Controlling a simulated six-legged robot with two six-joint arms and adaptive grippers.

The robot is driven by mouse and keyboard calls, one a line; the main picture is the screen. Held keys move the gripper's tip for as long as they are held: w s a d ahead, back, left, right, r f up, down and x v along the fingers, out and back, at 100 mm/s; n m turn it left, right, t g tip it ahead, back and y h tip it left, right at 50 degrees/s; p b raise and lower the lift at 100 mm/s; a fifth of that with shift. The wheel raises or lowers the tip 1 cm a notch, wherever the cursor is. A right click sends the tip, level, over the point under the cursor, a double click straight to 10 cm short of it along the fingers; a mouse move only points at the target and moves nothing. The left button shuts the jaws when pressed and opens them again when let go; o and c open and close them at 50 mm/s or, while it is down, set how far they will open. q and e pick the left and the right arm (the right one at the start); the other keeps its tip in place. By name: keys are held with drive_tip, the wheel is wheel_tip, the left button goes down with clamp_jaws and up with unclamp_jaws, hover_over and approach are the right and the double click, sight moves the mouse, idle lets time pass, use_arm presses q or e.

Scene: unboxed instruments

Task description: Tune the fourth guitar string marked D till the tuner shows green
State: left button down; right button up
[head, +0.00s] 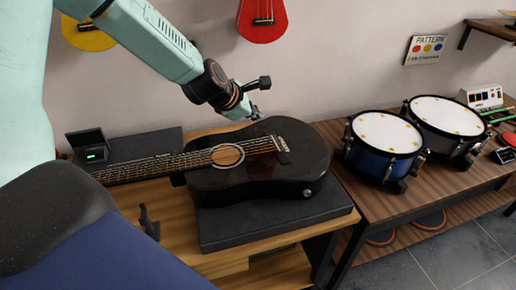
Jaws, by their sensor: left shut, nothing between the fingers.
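A black guitar (298,163) lies flat on a black padded stand, its neck (140,168) and strings running to the left. The headstock and tuning pegs are hidden behind my own body parts at the left, so no D mark shows. My left gripper (254,110) is shut and empty, above and behind the guitar body, near the wall. It appears apart from the strings. My right gripper is not in view.
A black stand (290,222) on a wooden table carries the guitar. A small black holder (149,222) stands in front of the neck. A blue drum (382,148) and a black drum (443,122) stand on the right-hand table. A red instrument (262,22) hangs on the wall.

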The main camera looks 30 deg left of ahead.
use_arm(q)
drive_tip(key=b, duration=0.5)
hover_over(257, 148)
drive_tip(key=f, duration=0.6)
drive_tip(key=shift+s+f, duration=0.2)
drive_tip(key=shift+s, duration=0.15)
drive_tip(key=shift+s+f+b, duration=0.15)
drive_tip(key=shift+f+b, duration=0.45)
drive_tip(key=shift+b, duration=0.35)
drive_tip(key=shift+a+f+b, duration=0.2)
drive_tip(key=shift+f+b, duration=0.15)
drive_tip(key=shift+f, duration=0.05)
drive_tip(key=shift+d, duration=0.15)
drive_tip(key=shift+r, duration=0.15)
